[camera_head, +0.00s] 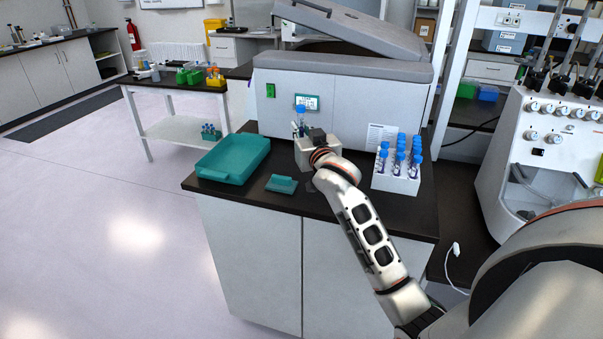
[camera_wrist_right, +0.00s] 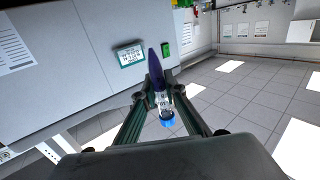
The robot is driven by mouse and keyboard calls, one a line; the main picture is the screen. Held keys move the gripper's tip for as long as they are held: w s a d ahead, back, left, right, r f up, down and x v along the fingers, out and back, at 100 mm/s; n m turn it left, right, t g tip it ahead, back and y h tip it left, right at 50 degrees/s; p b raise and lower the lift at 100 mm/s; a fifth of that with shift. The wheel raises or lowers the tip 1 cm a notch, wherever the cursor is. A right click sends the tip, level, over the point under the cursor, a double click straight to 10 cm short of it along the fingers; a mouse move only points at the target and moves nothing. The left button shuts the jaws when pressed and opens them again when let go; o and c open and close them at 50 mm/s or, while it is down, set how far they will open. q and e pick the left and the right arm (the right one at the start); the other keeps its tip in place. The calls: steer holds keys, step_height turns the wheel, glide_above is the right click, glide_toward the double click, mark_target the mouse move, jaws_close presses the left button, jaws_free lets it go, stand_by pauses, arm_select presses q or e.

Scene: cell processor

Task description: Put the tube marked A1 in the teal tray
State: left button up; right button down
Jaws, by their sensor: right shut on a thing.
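My right gripper (camera_head: 302,131) is shut on a tube (camera_head: 300,121) with a blue cap. It holds the tube roughly upright, cap up, in front of the grey machine. In the right wrist view the tube (camera_wrist_right: 161,94) is between the fingers of the right gripper (camera_wrist_right: 160,97), with its dark pointed end and blue cap showing. Its marking is too small to read. The teal tray (camera_head: 207,173) lies on the black counter to the left of the gripper and looks empty. My left gripper is not in view.
A white rack (camera_head: 396,184) with several blue-capped tubes stands at the right of the counter. A small teal piece (camera_head: 281,184) lies near the front edge. The grey machine (camera_head: 345,100) closes the back.

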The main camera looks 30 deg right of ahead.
step_height(320, 180, down, 14)
steer(key=shift+r+b, duration=0.2)
steer(key=shift+b, duration=0.8)
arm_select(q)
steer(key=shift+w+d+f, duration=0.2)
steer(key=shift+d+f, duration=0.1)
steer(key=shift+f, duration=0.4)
arm_select(e)
steer(key=shift+f, duration=0.1)
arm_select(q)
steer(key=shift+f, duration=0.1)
arm_select(e)
steer(key=shift+f, duration=0.1)
steer(key=c, duration=2.1)
jaws_free()
